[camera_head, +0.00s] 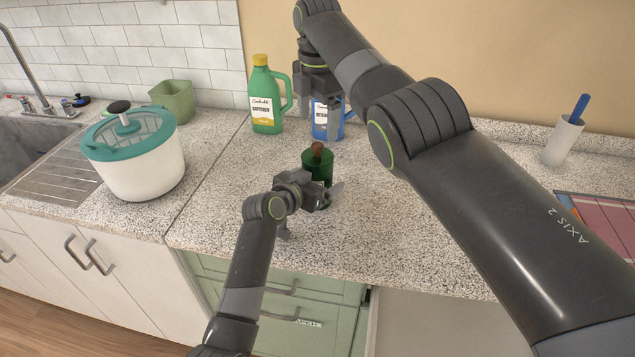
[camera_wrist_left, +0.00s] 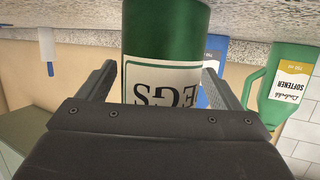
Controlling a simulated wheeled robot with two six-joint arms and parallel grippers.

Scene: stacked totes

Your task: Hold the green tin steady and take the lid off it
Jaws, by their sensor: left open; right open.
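The green tin (camera_head: 319,168) stands upright on the counter, with a brown knob (camera_head: 317,149) at its top. In the left wrist view, which is upside down, the tin (camera_wrist_left: 165,30) fills the middle, with dark letters on a pale label. My left gripper (camera_head: 312,208) is open at the near side of the tin. Its fingers (camera_wrist_left: 160,88) lie to either side of the tin; I cannot tell whether they touch it. The knob end is hidden there by the gripper body. My right gripper (camera_head: 319,108) is open and empty, above and behind the tin.
A green softener bottle (camera_head: 265,100) and a blue bottle (camera_head: 322,122) stand behind the tin. A white tub with a teal lid (camera_head: 138,165) and a green container (camera_head: 174,100) are left. A white cup with a blue-handled item (camera_head: 562,140) stands right. The counter's front edge (camera_head: 330,270) is near.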

